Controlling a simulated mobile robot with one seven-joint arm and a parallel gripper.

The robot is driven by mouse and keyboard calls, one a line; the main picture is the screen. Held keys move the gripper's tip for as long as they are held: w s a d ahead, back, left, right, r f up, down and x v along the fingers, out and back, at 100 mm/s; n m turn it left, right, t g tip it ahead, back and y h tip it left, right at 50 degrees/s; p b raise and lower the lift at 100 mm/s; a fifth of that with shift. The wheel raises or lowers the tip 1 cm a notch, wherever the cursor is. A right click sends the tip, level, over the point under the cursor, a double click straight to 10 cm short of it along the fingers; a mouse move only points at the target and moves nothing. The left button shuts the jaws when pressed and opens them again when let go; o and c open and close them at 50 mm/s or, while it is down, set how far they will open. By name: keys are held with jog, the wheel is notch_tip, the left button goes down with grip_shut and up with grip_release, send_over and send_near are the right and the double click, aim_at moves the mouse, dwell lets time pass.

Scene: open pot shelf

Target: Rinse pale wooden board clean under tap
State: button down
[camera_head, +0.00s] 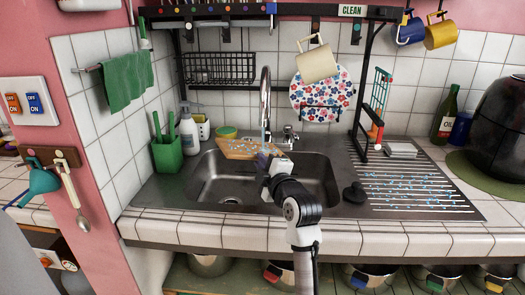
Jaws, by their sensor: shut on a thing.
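The pale wooden board (240,148) is held over the back left of the metal sink (212,188), below the tap (265,95). Bluish specks show on its face. My gripper (268,160) is shut on the board at its right end, and my arm reaches in from the front. A thin bluish streak shows under the spout by the board's right end. The gripper hides part of the board, and I cannot tell whether the water lands on it.
A green caddy (166,153) and a soap bottle (188,132) stand left of the sink. A ribbed drainboard (415,188) with blue droplets lies to the right, a black stopper (354,193) at its left edge. A black rack (362,90) stands above the counter.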

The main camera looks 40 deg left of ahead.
jog(key=shift+w+d, duration=0.1)
jog(key=shift+w+d+b, duration=0.35)
jog(key=shift+d+b, duration=0.1)
jog(key=shift+d, duration=0.15)
jog(key=shift+w+d+b, duration=0.35)
jog(key=shift+d+b, duration=0.1)
jog(key=shift+d, duration=0.15)
dwell(0.4)
jog(key=shift+w+d+b, duration=0.45)
jog(key=shift+d, duration=0.2)
jog(key=shift+w+d+b, duration=0.4)
jog(key=shift+d+b, duration=0.05)
jog(key=shift+d, duration=0.15)
jog(key=shift+s, duration=0.15)
dwell(0.7)
jog(key=shift+s+d+b, duration=0.15)
jog(key=shift+s+d, duration=0.2)
jog(key=shift+s, duration=1.1)
jog(key=shift+s+d+b, duration=0.15)
jog(key=shift+s+d, duration=0.15)
jog(key=shift+s, duration=1.1)
jog(key=shift+s+d+b, duration=0.15)
jog(key=shift+s+d, duration=0.2)
jog(key=shift+s, duration=1.1)
